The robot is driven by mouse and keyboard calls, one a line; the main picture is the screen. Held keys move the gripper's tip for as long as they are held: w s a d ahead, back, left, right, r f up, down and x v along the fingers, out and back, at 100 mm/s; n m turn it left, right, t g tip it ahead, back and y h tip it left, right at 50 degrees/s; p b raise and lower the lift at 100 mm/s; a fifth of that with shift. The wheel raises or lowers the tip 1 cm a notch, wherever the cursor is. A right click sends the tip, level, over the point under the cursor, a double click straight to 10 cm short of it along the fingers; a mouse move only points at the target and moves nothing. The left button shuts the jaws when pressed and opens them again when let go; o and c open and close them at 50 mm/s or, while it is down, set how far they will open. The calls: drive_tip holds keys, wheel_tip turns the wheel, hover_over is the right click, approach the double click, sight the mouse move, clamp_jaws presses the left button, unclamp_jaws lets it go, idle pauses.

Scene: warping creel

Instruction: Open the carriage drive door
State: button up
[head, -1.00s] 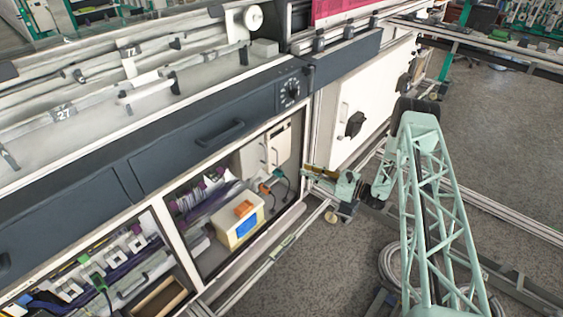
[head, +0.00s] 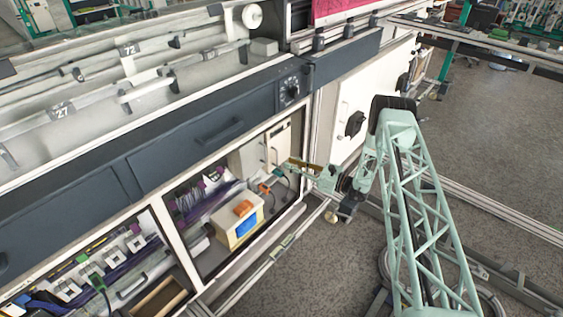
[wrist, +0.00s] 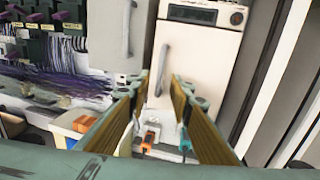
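A white drive unit door (wrist: 195,65) with a dark display strip at its top stands inside the open cabinet. It also shows in the head view (head: 283,139). A grey vertical bar handle (wrist: 162,69) is on the door's left side. My gripper (wrist: 161,82) is open, and its two fingers point at the door. The handle's lower end appears between the fingertips, and nothing is held. Whether the fingers touch the handle cannot be told. In the head view my gripper (head: 290,164) reaches over the cabinet's right edge, its tips in front of the unit.
A grey panel with a second handle (wrist: 129,28) is left of the door. Below are a cream box with an orange and blue top (head: 238,222), cables and connectors. A white cabinet post (head: 307,140) stands right of the opening. Dark drawers (head: 210,135) overhang above.

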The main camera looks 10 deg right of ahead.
sight(279, 149)
drive_tip(key=shift+x, duration=2.85)
clamp_jaws()
